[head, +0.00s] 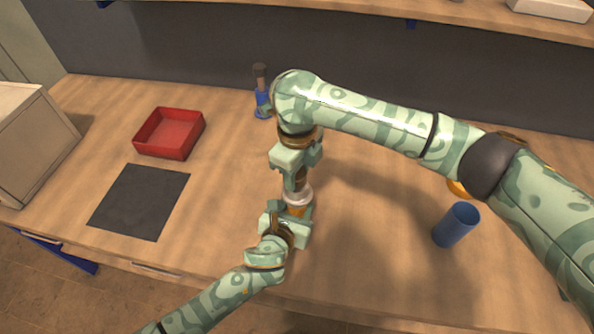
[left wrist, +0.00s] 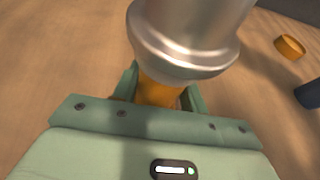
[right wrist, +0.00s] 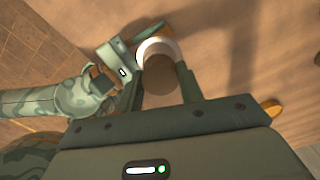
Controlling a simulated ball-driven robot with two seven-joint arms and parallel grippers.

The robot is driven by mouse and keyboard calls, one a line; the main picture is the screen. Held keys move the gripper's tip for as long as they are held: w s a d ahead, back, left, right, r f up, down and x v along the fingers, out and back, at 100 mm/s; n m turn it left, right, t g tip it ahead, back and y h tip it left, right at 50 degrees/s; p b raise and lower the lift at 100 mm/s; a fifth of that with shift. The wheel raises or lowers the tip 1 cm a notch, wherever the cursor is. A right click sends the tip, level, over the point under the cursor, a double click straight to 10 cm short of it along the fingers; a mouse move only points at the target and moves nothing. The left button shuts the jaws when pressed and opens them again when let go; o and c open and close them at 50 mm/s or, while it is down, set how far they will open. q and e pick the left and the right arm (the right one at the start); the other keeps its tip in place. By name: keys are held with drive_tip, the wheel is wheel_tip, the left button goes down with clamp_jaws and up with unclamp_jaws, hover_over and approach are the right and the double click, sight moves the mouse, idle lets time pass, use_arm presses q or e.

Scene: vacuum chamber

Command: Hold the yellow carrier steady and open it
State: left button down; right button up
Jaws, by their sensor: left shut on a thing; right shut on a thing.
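The yellow carrier (head: 297,210) stands near the middle front of the table, with a silver collar (head: 298,195) above its yellow body. My left gripper (head: 292,213) is shut around the yellow body (left wrist: 158,94) from the front, below the collar. My right gripper (head: 297,177) points down from above and is shut on the carrier's brownish top part. In the right wrist view that top (right wrist: 168,82) sits between the fingers, with the pale collar behind it. The top and collar look in line; any gap is hidden by the fingers.
A blue bottle (head: 263,104) stands at the back. A red tray (head: 139,141), a dark mat (head: 140,202) and a box (head: 35,145) are left.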

drive_tip(key=shift+r, duration=0.9)
drive_tip(key=shift+r, duration=0.1)
drive_tip(key=shift+r, duration=1.95)
use_arm(q)
drive_tip(key=c, duration=0.7)
unclamp_jaws()
